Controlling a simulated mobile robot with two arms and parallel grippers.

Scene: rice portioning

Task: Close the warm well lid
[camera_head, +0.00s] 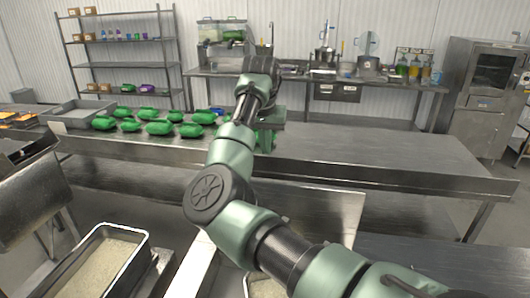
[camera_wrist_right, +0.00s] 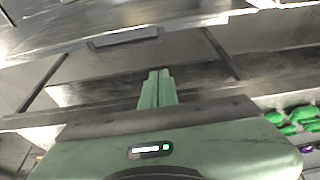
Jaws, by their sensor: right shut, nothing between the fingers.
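A raised metal panel (camera_head: 335,212), which looks like the warm well lid, stands tilted behind my right arm. A pan with pale rice (camera_head: 262,288) shows in part below it; my arm hides much of both. My right gripper (camera_wrist_right: 158,73) is shut and empty. In the head view my right arm reaches forward past the panel toward the long table, and the fingertips are hard to make out. In the wrist view the fingers appear apart from a shiny metal surface with a grey handle-like bar (camera_wrist_right: 125,38). My left gripper is not in view.
A deep metal pan of rice (camera_head: 100,268) sits at lower left. The steel table (camera_head: 390,160) beyond carries several green packs (camera_head: 160,128) and a grey tray (camera_head: 75,112) at left; its right half is clear. A shelf rack and back counter stand along the wall.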

